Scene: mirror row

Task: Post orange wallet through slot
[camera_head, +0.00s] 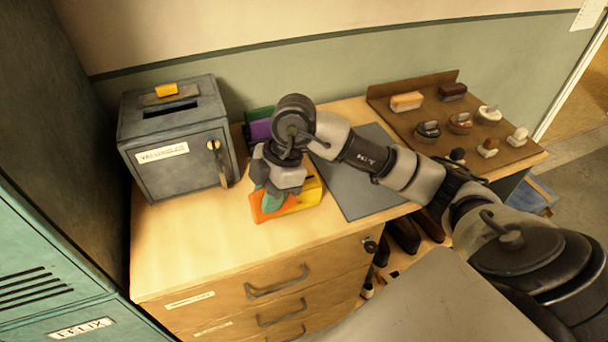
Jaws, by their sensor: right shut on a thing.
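The grey metal drop box (172,150) stands at the left of the desk, with a dark slot (170,108) in its top. My right gripper (273,198) points down over the desk, to the right of the box. It is shut on the orange wallet (260,208), which shows in part below the fingers, low over the desk. The gripper hides the rest of the wallet, and I cannot tell whether the wallet touches the desk. A yellow wallet-like thing (310,192) lies just right of it. My left gripper is not in view.
Purple (260,130) and green (258,114) flat things stand behind my gripper, partly hidden. A yellow block (166,90) is on the box top behind the slot. A grey mat (365,195) and a brown board (400,118) with several brushes or stamps lie right. The front left desk is clear.

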